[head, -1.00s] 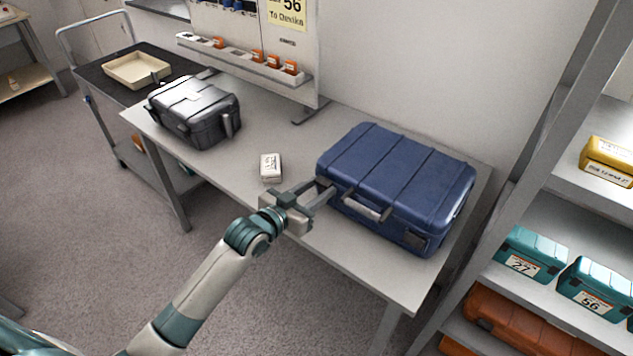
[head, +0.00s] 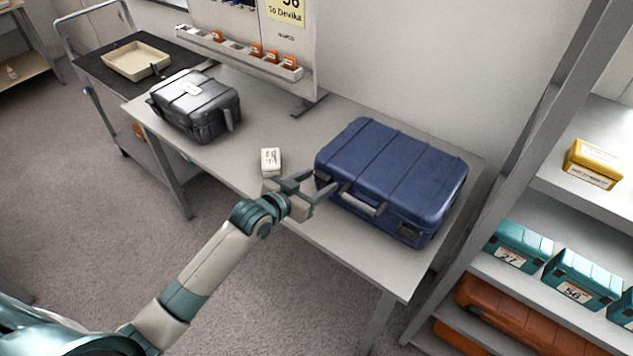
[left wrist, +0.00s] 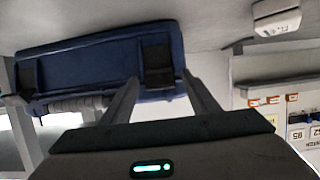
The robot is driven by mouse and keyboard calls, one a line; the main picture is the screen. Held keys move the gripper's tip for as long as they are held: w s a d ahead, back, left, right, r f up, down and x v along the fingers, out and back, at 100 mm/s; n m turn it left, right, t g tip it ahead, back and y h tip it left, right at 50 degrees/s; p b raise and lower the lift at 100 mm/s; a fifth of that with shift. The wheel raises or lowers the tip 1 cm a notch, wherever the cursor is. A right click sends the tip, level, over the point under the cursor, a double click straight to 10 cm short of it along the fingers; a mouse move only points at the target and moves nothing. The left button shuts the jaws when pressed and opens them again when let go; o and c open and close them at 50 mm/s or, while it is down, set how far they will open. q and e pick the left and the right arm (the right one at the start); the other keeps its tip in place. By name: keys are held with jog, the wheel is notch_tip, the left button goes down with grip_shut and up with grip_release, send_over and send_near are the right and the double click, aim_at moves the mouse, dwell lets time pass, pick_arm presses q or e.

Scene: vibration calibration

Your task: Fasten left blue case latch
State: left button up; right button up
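The closed blue case (head: 392,172) lies on the table with its handle (head: 362,204) on the front side. Its left latch (head: 322,180) is a dark patch near the front left corner, partly hidden by my gripper. In the left wrist view this latch (left wrist: 157,66) shows dark against the case (left wrist: 95,62), just beyond and between the fingertips. I cannot tell whether it is fastened. The right latch (head: 408,232) is dark, near the front right corner. My left gripper (head: 326,180) is open and empty, its fingers pointing at the left latch. My right gripper is out of view.
A small white box (head: 271,161) lies on the table (head: 275,112) left of the blue case. A dark grey case (head: 196,104) stands farther left. A shelf rack (head: 500,180) with teal, yellow and orange cases is close on the right.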

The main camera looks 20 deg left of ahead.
pick_arm(q)
jog(key=shift+s, duration=0.15)
jog(key=shift+s+a+r, duration=0.1)
jog(key=shift+s+a, duration=0.15)
jog(key=shift+s, duration=0.25)
jog(key=b+v, duration=0.3)
jog(key=v, duration=1.3)
jog(key=shift+r, duration=0.2)
jog(key=shift+w+f, duration=0.1)
